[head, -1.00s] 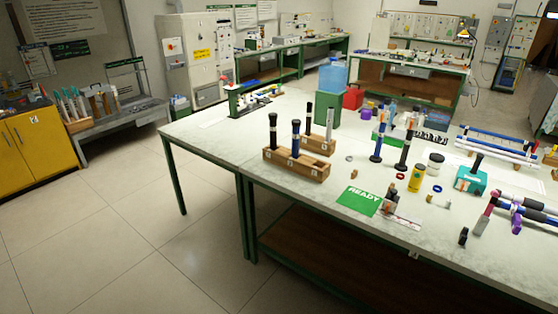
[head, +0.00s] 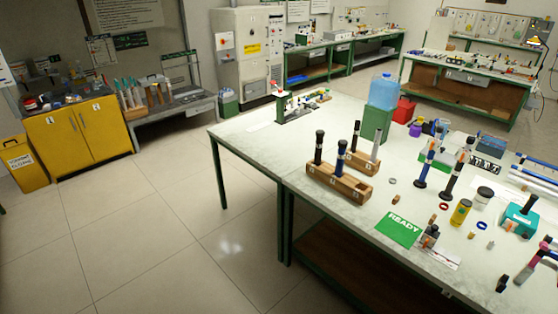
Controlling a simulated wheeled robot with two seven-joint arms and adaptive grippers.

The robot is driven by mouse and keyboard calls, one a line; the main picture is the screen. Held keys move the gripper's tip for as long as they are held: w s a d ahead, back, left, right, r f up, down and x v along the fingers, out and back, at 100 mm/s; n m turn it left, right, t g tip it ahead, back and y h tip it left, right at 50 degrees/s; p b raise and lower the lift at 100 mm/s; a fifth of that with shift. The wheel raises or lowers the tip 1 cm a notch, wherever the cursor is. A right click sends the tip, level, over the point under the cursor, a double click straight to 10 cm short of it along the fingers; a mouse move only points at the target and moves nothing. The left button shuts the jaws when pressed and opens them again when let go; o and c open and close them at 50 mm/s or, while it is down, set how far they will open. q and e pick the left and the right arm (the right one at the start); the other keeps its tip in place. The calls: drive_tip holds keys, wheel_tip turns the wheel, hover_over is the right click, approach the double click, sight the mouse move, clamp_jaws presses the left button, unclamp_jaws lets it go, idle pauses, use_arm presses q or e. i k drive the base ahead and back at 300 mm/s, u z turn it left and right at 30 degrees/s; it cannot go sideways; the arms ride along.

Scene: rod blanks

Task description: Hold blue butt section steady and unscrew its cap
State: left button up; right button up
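A blue rod section (head: 339,160) with a dark top stands upright in the front wooden rack (head: 345,188). A black rod section (head: 319,148) stands beside it in the same rack. A second wooden rack behind holds a dark section (head: 355,138) and a silver one (head: 376,146). Another blue rod (head: 425,166) stands upright on the table to the right, next to a black one (head: 454,176). I cannot tell which piece is the blue butt section or make out its cap for sure. Neither of my grippers is in view.
The pale worktable (head: 270,150) has a clear left part. A blue water container (head: 383,92) stands behind. Open floor (head: 150,230) lies left.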

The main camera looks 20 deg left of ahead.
sight(341, 156)
drive_tip(key=u, duration=0.75)
drive_tip(key=i, duration=0.75)
drive_tip(key=u, duration=0.6)
drive_tip(key=i, duration=1)
drive_tip(key=z, duration=0.6)
drive_tip(key=i, duration=0.8)
drive_tip(key=z, duration=0.75)
